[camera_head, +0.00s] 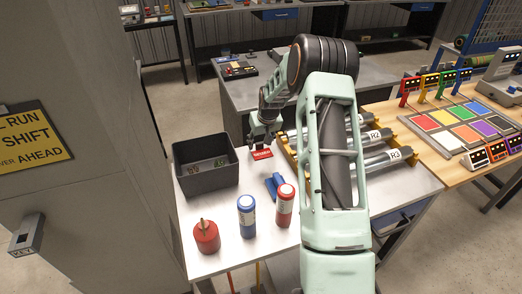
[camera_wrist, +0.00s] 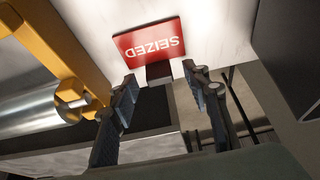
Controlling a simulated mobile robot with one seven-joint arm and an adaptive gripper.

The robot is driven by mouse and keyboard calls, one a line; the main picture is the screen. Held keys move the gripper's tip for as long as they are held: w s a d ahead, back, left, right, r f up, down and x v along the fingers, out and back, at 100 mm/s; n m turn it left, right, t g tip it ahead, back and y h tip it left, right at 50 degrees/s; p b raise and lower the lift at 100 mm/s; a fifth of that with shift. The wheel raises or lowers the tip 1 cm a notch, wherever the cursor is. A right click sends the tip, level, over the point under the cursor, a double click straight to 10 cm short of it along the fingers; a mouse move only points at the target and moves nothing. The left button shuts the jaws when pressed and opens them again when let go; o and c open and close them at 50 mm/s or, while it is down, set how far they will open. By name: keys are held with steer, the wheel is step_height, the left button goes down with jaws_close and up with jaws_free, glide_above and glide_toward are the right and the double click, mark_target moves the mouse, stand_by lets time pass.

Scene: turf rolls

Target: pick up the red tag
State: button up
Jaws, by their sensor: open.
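The red tag (camera_head: 262,154) lies flat on the light metal bench, right of the dark bin. In the wrist view the red tag (camera_wrist: 148,41) shows the word SEIZED upside down, with a dark tab on its near edge. My gripper (camera_head: 264,140) is over the bench just behind the tag in the head view. In the wrist view my gripper (camera_wrist: 161,77) is open, its two dark fingers apart, with the dark tab between the fingertips. Nothing is held. Whether the fingers touch the tab cannot be told.
A dark bin (camera_head: 206,178) with small items stands left of the tag. A blue object (camera_head: 274,186), a blue can (camera_head: 246,216), a red can (camera_head: 285,206) and a red oil can (camera_head: 207,237) stand nearer. Rollers in a yellow frame (camera_wrist: 62,45) lie close on the right in the head view.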

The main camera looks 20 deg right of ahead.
steer(key=c, duration=1)
steer(key=shift+r, duration=0.15)
